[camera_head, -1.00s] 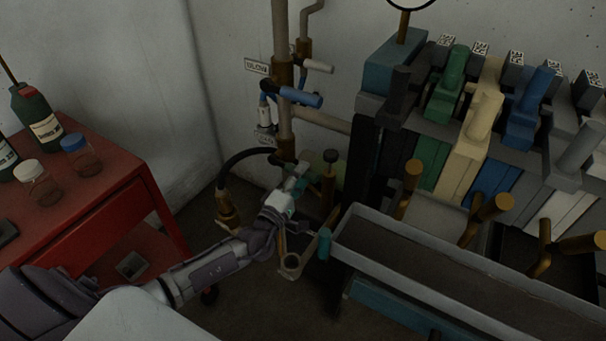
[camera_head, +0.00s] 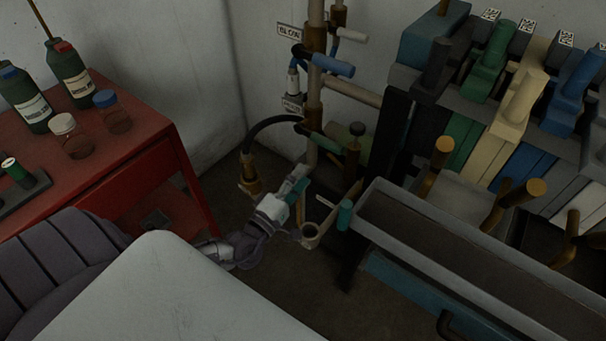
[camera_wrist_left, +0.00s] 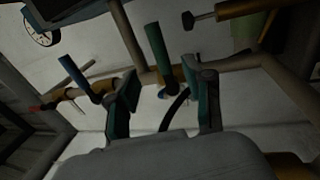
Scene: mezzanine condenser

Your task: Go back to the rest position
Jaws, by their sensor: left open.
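A green lever (camera_wrist_left: 157,48) shows beyond the gap, and a blue lever (camera_wrist_left: 76,72) shows behind the left finger. I cannot tell how close the fingers are to the pipework. My right gripper is not in view.
A red table (camera_head: 150,125) with bottles and jars stands at left. A long grey trough (camera_head: 480,255) and a rack of coloured levers stand at right. The blue lever (camera_head: 333,66) and green lever (camera_head: 322,139) stick out from the pipe. A black hose (camera_head: 268,125) hangs left of it.

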